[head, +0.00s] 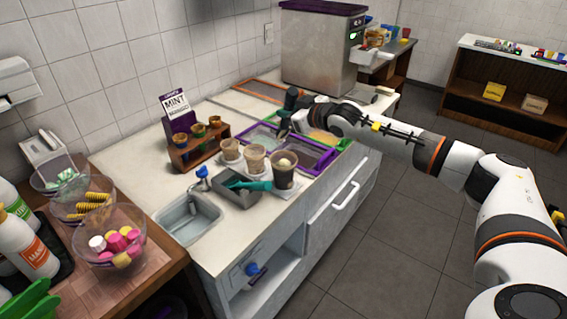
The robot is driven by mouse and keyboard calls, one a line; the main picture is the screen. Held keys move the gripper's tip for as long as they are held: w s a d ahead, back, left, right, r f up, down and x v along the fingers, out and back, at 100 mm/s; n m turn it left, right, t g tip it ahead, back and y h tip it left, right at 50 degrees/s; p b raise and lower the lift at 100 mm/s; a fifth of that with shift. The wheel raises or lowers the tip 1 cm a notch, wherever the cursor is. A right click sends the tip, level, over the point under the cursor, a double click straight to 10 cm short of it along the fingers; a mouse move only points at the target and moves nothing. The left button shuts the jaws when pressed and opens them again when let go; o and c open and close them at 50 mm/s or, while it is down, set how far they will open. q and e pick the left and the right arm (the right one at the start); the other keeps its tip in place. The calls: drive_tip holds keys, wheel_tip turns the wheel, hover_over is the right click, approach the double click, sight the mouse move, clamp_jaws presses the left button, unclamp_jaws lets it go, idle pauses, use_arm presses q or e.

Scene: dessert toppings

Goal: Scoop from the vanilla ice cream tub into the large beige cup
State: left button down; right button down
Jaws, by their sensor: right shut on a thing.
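My right gripper (301,103) is shut on a dark teal-handled scoop (291,97), held over the tubs set in the counter; the scoop's lower end is small and hard to make out. The tubs have coloured rims: purple (318,168), green (347,142) and orange (243,88). I cannot tell which is vanilla. A beige cup (255,162) stands between a smaller beige cup (230,152) and a dark brown cup (283,177) with pale contents on top. My left gripper is not in view.
A grey holder (236,198) with a teal-handled tool (250,185) stands by the sink (188,222). A steel machine (318,55) stands at the back. Topping bowls (110,243) are at left.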

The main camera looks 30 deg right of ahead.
wheel_tip(320, 180, up, 3)
drive_tip(key=m+g+p, duration=0.1)
drive_tip(key=g+p, duration=0.1)
drive_tip(key=p, duration=0.3)
drive_tip(key=m+g+h+p, duration=0.1)
drive_tip(key=g+p, duration=0.2)
drive_tip(key=p, duration=0.3)
drive_tip(key=shift+f+m+p, duration=0.2)
drive_tip(key=shift+m+p, duration=0.1)
drive_tip(key=shift+w+f+m+g, duration=0.1)
drive_tip(key=shift+f+m+g, duration=0.15)
drive_tip(key=shift+g, duration=0.25)
drive_tip(key=m+g, duration=0.1)
drive_tip(key=g, duration=0.1)
drive_tip(key=shift+g+h, duration=0.3)
drive_tip(key=shift+r, duration=0.1)
